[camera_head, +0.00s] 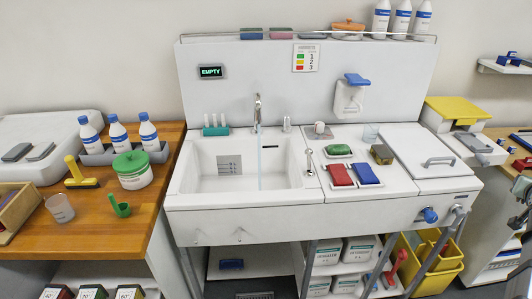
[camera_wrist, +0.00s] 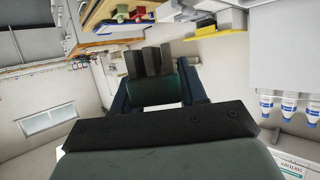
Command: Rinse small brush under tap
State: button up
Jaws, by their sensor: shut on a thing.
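My gripper (camera_wrist: 156,106) shows in the wrist view, its two dark blue fingers closed on a dark green piece with several grey tuft-like blocks at its far end. This looks like the small brush (camera_wrist: 152,84), partly hidden by the gripper's body. The tap (camera_head: 257,108) stands at the back of the white sink basin (camera_head: 205,172). A thin pale blue stream of water (camera_head: 260,162) falls from it into the basin.
A teal rack (camera_head: 215,130) stands on the sink's back left rim. Red (camera_head: 340,175), blue (camera_head: 365,174) and green (camera_head: 338,150) pieces lie right of the basin. A wooden counter (camera_head: 100,215) at the left carries bottles, a yellow brush (camera_head: 80,175) and a green-lidded jar (camera_head: 132,170).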

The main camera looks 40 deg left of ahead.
jog(key=shift+s+a, duration=0.1)
jog(key=shift+s, duration=0.1)
jog(key=shift+s+a, duration=0.25)
jog(key=shift+s, duration=0.05)
jog(key=shift+w+d, duration=0.15)
jog(key=shift+w, duration=0.1)
dwell(0.4)
jog(key=shift+w+d, duration=0.2)
jog(key=shift+w, duration=0.05)
jog(key=shift+s+a, duration=0.1)
jog(key=shift+s, duration=0.1)
jog(key=shift+s+a, duration=0.25)
jog(key=shift+s, duration=0.05)
jog(key=shift+w+d, duration=0.15)
jog(key=shift+w, duration=0.05)
dwell(0.5)
jog(key=shift+w+d, duration=0.2)
jog(key=shift+w, duration=0.1)
jog(key=shift+s+a, duration=0.1)
jog(key=shift+s, duration=0.05)
